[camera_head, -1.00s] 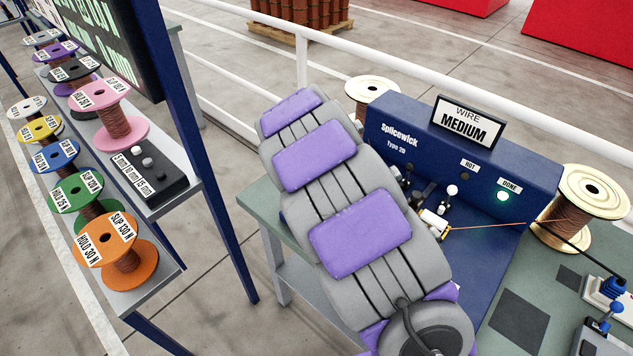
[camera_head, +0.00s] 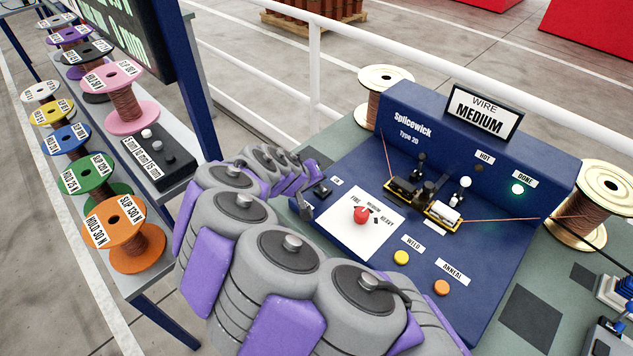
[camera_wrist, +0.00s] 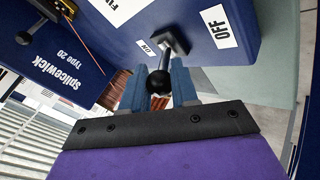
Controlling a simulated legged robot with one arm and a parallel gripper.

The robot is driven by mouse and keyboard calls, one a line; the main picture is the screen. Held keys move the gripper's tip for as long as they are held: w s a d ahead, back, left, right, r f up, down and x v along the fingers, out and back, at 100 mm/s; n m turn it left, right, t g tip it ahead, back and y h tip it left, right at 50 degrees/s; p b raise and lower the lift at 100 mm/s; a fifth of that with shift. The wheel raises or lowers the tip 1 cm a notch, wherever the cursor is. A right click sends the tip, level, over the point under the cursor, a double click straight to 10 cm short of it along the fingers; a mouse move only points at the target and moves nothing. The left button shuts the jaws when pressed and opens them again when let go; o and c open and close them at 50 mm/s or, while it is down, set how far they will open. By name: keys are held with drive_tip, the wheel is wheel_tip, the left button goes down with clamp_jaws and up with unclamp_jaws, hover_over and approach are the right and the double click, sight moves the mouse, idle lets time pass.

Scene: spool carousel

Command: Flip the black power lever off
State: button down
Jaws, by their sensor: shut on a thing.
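The black power lever (camera_wrist: 167,62) rises from a dark base plate on the blue Splicewick machine in the wrist view. An ON label (camera_wrist: 145,47) lies to the left of its base and an OFF label (camera_wrist: 218,27) to the right. Its round knob appears below and left of the base, on the ON side. My gripper (camera_wrist: 159,70) has its two blue fingers shut on the lever, one on each side of the knob. In the head view the lever's base (camera_head: 321,189) shows at the machine's left edge, and my arm partly covers that spot.
The machine panel (camera_head: 345,265) has a red selector knob (camera_head: 361,214), yellow (camera_head: 401,257) and orange (camera_head: 442,287) buttons, and clamps holding wire (camera_head: 440,214). A rack of labelled spools (camera_head: 125,235) stands left of my arm.

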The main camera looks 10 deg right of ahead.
drive_tip(key=c, duration=0.9)
unclamp_jaws()
drive_tip(key=shift+a, duration=0.15)
